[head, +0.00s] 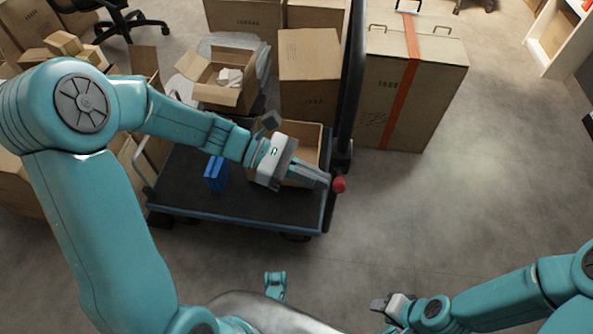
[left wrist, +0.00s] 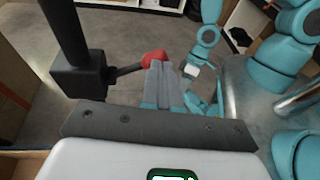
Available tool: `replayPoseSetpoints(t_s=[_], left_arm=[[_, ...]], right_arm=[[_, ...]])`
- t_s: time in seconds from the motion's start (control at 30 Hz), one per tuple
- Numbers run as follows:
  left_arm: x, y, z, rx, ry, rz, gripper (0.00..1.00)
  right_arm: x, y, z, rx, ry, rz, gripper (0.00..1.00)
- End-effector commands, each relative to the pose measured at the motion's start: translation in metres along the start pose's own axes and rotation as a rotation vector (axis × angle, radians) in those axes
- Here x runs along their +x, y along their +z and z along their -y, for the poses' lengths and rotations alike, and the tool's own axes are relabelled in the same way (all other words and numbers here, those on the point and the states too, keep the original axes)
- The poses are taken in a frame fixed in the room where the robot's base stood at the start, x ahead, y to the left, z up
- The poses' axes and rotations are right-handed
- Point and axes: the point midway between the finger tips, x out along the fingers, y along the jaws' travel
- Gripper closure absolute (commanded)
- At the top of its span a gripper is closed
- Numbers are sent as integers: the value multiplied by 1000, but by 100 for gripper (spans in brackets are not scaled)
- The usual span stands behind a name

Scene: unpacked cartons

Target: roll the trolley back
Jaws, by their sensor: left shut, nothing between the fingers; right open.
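The trolley (head: 230,213) is a low cart with a black deck and blue edge, standing at the centre of the head view. A dark post (head: 352,80) rises at its right side. A red knob (head: 339,184) sits at the trolley's right edge; in the left wrist view the red knob (left wrist: 155,58) is on a dark lever from a black block (left wrist: 80,73). My left gripper (head: 326,181) is shut and empty, its tips right at the knob; whether they touch I cannot tell. My right gripper (head: 380,305) is open and empty above the floor, lower right.
An open carton (head: 312,145) and a blue object (head: 216,174) stand on the deck. A tall carton with an orange strap (head: 410,85) stands just right of the post. More cartons (head: 309,68) crowd the back and left. The floor (head: 460,200) at the right is clear.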

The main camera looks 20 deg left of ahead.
Motion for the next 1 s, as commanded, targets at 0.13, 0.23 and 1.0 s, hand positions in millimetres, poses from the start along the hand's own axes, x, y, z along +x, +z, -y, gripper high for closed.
replayPoseSetpoints(t_s=[0.13, 0.23, 1.0], left_arm=[[4, 0, 0, 0, -1, 0, 100], [4, 1, 0, 0, 0, 0, 100], [65, 18, -9, 1, -6, 1, 100]], right_arm=[[2, -1, -1, 2, 0, -2, 58], [1, -1, -1, 2, 0, -1, 58], [-2, 1, 1, -2, 0, 2, 58]])
